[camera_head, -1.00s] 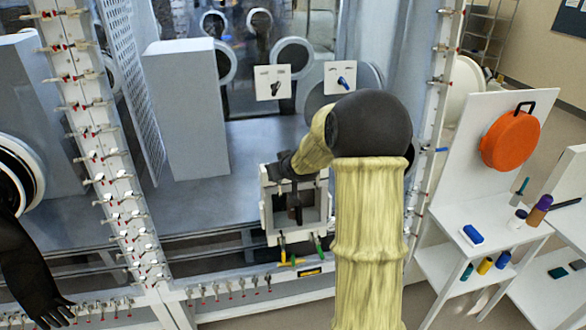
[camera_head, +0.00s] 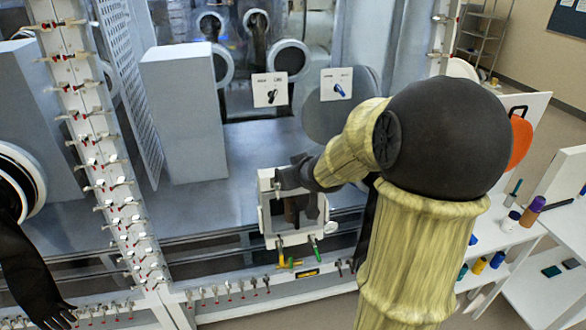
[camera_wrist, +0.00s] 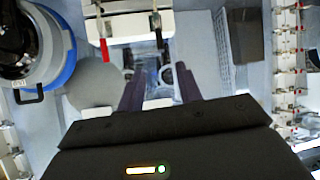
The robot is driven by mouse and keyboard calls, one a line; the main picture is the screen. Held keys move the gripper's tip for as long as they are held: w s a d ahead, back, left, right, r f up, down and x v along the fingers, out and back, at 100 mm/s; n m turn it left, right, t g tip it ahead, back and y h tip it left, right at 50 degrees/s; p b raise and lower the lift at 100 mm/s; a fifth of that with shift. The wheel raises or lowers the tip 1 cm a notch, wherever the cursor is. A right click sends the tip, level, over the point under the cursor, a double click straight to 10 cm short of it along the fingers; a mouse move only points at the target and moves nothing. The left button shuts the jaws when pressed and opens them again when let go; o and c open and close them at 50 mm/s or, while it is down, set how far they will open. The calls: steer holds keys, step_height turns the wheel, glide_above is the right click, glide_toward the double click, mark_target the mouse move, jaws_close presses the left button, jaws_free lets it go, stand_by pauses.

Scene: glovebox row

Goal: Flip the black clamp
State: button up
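The black clamp (camera_wrist: 159,38) shows in the wrist view as a thin dark lever on the face of a white box-like frame (camera_wrist: 128,27), right of a red-handled clamp (camera_wrist: 103,50). I cannot pick out the black clamp surely in the head view. My gripper (camera_wrist: 158,88) is open, with its two dark purple fingers apart and nothing held between them. The black lever lies beyond the fingertips, apart from them. In the head view my gripper (camera_head: 293,210) is at the white frame (camera_head: 268,228), partly covered by my own arm.
A row of small clamps (camera_head: 228,289) lines the front rail, and more line the slanted post (camera_head: 95,150). A grey block (camera_head: 185,115) stands left. A white shelf (camera_head: 515,240) with small items stands right.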

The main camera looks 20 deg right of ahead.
steer(key=shift+f, duration=0.45)
steer(key=c, duration=0.6)
steer(key=f+y+b, duration=0.1)
steer(key=f, duration=0.3)
steer(key=f+m+g+y+b, duration=0.1)
steer(key=f, duration=0.3)
steer(key=a+f+m+y+b, duration=0.1)
steer(key=f, duration=0.3)
steer(key=shift+f+g+b, duration=0.3)
jaws_close()
step_height(320, 180, down, 6)
steer(key=a+m+t+y+b, duration=0.2)
steer(key=m+y+b, duration=0.2)
steer(key=y+b, duration=0.1)
steer(key=s+d+r+m+t+b, duration=0.3)
steer(key=d+r+m+t, duration=0.3)
steer(key=d, duration=0.4)
steer(key=shift+s+d+r+t+y+b, duration=0.3)
steer(key=shift+t+b, duration=0.15)
steer(key=shift+t, duration=0.35)
